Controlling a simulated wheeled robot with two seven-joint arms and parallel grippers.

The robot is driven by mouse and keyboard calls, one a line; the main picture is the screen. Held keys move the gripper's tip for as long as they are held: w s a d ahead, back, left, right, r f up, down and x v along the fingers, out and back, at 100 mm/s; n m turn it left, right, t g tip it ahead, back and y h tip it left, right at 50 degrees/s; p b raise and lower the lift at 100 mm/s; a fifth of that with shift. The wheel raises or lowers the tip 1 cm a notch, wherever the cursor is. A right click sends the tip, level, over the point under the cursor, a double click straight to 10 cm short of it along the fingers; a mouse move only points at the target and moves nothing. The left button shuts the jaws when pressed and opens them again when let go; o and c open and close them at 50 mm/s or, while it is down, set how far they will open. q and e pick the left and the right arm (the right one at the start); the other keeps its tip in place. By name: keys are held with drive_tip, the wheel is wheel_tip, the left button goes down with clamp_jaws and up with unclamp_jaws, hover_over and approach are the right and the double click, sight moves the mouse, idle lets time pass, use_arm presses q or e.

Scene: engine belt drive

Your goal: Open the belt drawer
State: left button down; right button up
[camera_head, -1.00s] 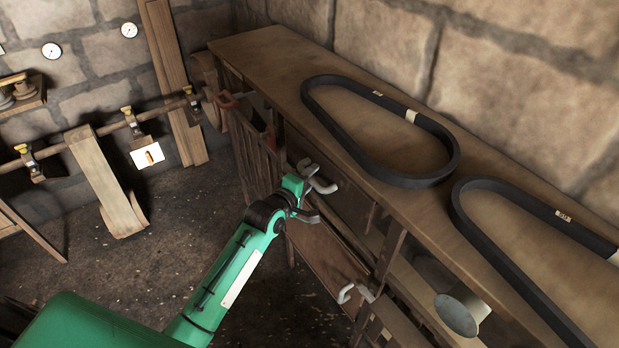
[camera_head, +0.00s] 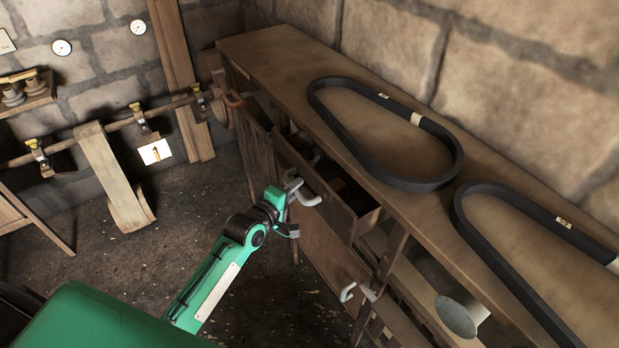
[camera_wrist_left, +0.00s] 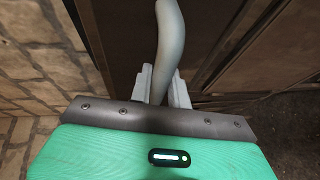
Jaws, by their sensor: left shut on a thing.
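The belt drawer (camera_head: 326,192) is a wooden drawer under the bench top, standing partly pulled out with its dark inside showing from above. A pale curved handle (camera_head: 306,195) is fixed to its front. My left gripper (camera_head: 291,184) is shut on this handle. In the left wrist view, the fingers (camera_wrist_left: 159,88) close around the grey handle bar (camera_wrist_left: 170,40). The fingertips are partly hidden in the head view. My right gripper is not in view.
Two black belts (camera_head: 318,101) (camera_head: 500,275) lie on the workbench top (camera_head: 265,50). Below the drawer is a cabinet door with another pale handle (camera_head: 347,292).

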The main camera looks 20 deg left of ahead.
use_arm(q)
drive_tip(key=s+a+p, duration=0.1)
drive_tip(key=s+a, duration=0.6)
drive_tip(key=s, duration=0.3)
drive_tip(key=shift+a+p, duration=0.3)
drive_tip(key=shift+a, duration=0.05)
drive_tip(key=c, duration=1.3)
unclamp_jaws()
drive_tip(key=shift+b+v, duration=1.6)
drive_tip(key=shift+v, duration=5.3)
